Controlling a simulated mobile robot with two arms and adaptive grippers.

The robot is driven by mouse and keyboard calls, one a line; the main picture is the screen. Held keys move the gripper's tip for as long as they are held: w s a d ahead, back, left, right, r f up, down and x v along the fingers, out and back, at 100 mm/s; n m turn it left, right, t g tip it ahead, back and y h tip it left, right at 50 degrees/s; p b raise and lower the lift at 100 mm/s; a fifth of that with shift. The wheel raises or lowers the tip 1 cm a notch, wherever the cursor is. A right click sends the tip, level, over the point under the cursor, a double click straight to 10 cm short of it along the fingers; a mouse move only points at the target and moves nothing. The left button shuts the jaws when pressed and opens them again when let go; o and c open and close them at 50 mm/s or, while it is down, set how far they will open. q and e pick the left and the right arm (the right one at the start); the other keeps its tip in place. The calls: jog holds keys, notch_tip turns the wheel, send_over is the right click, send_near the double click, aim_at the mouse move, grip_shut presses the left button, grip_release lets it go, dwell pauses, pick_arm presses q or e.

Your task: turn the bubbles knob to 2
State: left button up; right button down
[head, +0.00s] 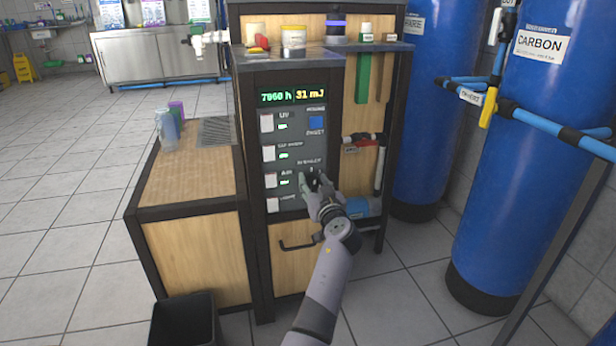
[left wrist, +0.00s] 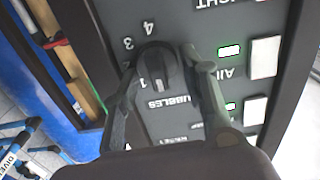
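The bubbles knob (left wrist: 157,68) is a dark round knob on the grey control panel, with numerals 1 to 4 around it in the left wrist view. A pale mark on the knob lies close to the 1. My left gripper (left wrist: 160,62) is open, with one finger on each side of the knob; I cannot tell whether they touch it. In the head view my left gripper (head: 316,180) is at the lower right of the control panel (head: 290,165) and largely hides the knob. My right gripper is not in view.
White switches with green lights (left wrist: 229,50) sit beside the knob. A shelf with jars (head: 293,42) overhangs the panel. A drawer handle (head: 298,244) is below it. Blue tanks (head: 525,140) stand at the right. A wooden counter (head: 185,180) and open floor lie left.

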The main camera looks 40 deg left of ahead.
pick_arm(q)
jog(key=shift+w, duration=0.1)
jog(key=c, duration=0.8)
